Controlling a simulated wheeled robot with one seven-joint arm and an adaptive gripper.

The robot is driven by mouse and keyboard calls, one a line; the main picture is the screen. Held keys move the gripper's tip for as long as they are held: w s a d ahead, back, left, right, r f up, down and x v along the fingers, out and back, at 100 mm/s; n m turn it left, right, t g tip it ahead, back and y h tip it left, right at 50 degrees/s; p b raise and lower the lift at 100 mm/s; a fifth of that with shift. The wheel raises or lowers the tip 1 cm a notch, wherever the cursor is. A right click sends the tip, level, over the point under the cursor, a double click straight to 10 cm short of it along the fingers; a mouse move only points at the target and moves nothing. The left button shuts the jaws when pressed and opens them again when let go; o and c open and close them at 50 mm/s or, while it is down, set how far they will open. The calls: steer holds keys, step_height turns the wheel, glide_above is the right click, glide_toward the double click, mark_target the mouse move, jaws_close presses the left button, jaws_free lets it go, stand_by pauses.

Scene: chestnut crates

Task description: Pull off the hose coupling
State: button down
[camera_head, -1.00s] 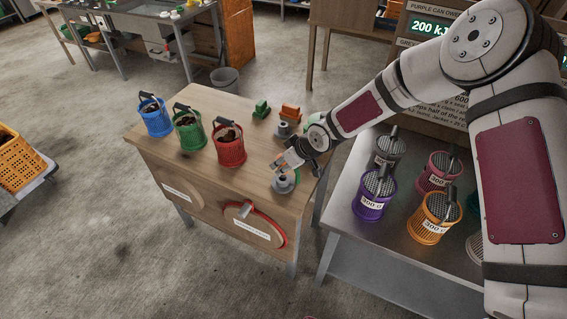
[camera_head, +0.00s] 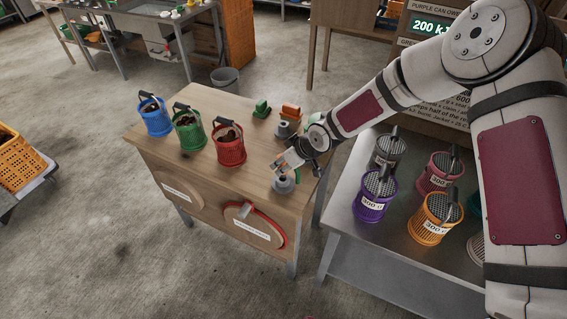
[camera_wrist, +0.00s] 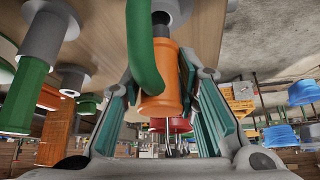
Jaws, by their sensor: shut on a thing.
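The orange hose coupling (camera_wrist: 163,85) is in the middle of the wrist view, where the bench appears at the top. A green hose (camera_wrist: 142,55) curves along its left side. A dark neck joins the coupling to a grey mount (camera_wrist: 172,10); I see no clear gap between them. My gripper (camera_wrist: 162,120) is shut on the coupling, with teal finger pads on both sides. In the head view my gripper (camera_head: 284,163) is just above the round grey mount (camera_head: 286,184) near the bench's right front corner. There the coupling is small and mostly hidden by my fingers.
The wooden bench (camera_head: 255,165) also holds blue (camera_head: 155,119), green (camera_head: 189,134) and red (camera_head: 229,148) baskets, a green block (camera_head: 262,109) and an orange-topped grey fitting (camera_head: 289,112). A metal table (camera_head: 345,245) with several labelled baskets stands close on the right.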

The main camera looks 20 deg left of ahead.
steer(key=shift+f, duration=0.15)
steer(key=shift+f, duration=0.7)
steer(key=shift+f+b, duration=0.35)
steer(key=shift+f, duration=0.3)
steer(key=shift+f, duration=0.35)
steer(key=shift+f, duration=0.15)
steer(key=c, duration=1.2)
jaws_free()
steer(key=shift+o, duration=0.2)
steer(key=v, duration=1.2)
